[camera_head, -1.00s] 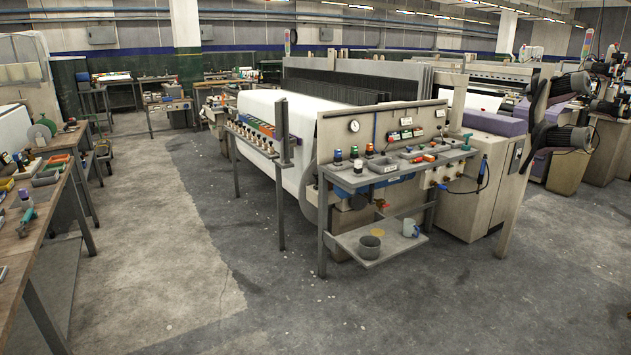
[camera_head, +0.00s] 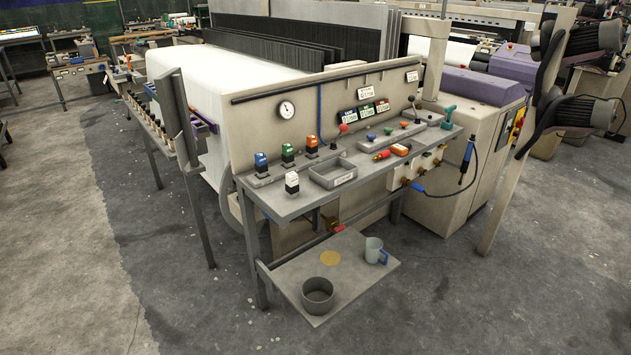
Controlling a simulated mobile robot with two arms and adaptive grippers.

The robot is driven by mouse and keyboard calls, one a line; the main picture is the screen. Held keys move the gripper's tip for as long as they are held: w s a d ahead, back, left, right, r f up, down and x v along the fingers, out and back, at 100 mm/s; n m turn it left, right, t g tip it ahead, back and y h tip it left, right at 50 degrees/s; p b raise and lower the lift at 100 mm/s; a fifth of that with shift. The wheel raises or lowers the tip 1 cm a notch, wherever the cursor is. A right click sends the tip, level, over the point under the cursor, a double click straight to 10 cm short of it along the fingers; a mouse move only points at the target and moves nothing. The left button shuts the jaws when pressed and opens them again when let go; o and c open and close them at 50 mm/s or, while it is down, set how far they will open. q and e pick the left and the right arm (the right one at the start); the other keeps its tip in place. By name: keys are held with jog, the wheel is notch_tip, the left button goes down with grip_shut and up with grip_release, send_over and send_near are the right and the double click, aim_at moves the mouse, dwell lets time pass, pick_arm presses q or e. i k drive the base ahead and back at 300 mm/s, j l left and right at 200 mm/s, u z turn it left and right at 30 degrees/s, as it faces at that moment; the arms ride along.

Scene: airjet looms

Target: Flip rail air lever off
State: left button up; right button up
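The loom's grey bench (camera_head: 290,205) stands in the middle of the head view, with a beige panel (camera_head: 255,120) behind it. A lever with a red knob (camera_head: 342,129) stands at the panel's middle. A red and yellow valve handle (camera_head: 338,228) sits on a pipe below the bench. I cannot tell which of these is the rail air lever; no label on them is readable. Neither of my grippers is in view.
A grey tray (camera_head: 332,171), several coloured-top stamps and red tools lie on the bench. A low shelf (camera_head: 345,290) juts out in front with a dark pot (camera_head: 318,294) and a mug (camera_head: 375,250). A blue hose tool (camera_head: 467,158) hangs right. Floor left and front is clear.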

aim_at(343, 128)
jog(key=i+u, duration=0.15)
jog(key=i, duration=0.25)
jog(key=i+l+u, duration=0.15)
jog(key=i, duration=0.3)
jog(key=i+l+u, duration=0.15)
jog(key=i, duration=0.25)
